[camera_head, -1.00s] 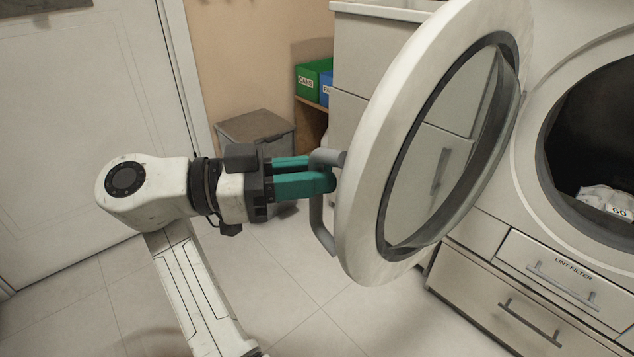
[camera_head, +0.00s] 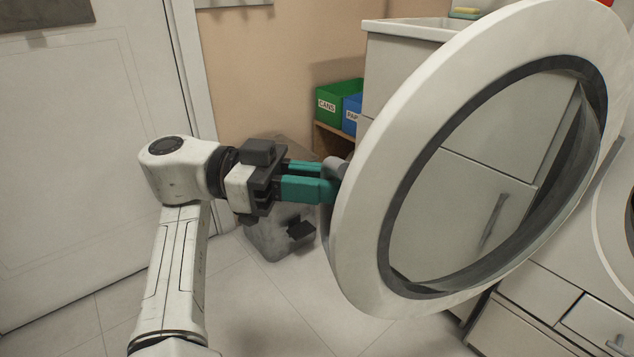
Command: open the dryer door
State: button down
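The round white dryer door (camera_head: 362,225) with its dark-rimmed glass stands swung wide open, large in the middle and right of the head view. Its grey handle (camera_head: 333,168) is at the door's left edge, partly hidden by the fingers and the door rim. My gripper (camera_head: 328,180) has its teal fingers closed around the handle. The dryer (camera_head: 570,270) is at the right edge, its round opening mostly cut off by the frame and the door.
Behind the door are a white cabinet (camera_head: 400,60), a green CANS bin (camera_head: 338,100) and a blue bin (camera_head: 352,115). A grey bin (camera_head: 275,238) stands on the floor behind my gripper. A white room door (camera_head: 90,150) is at left. Tiled floor is clear in front.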

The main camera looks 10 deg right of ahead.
jog(key=shift+w+d+g, duration=0.3)
jog(key=shift+w+d, duration=0.2)
jog(key=shift+w, duration=0.05)
jog(key=c, duration=1.4)
grip_release()
jog(key=o, duration=0.3)
jog(key=shift+d, duration=0.3)
jog(key=shift+a, duration=0.15)
jog(key=shift+a, duration=0.15)
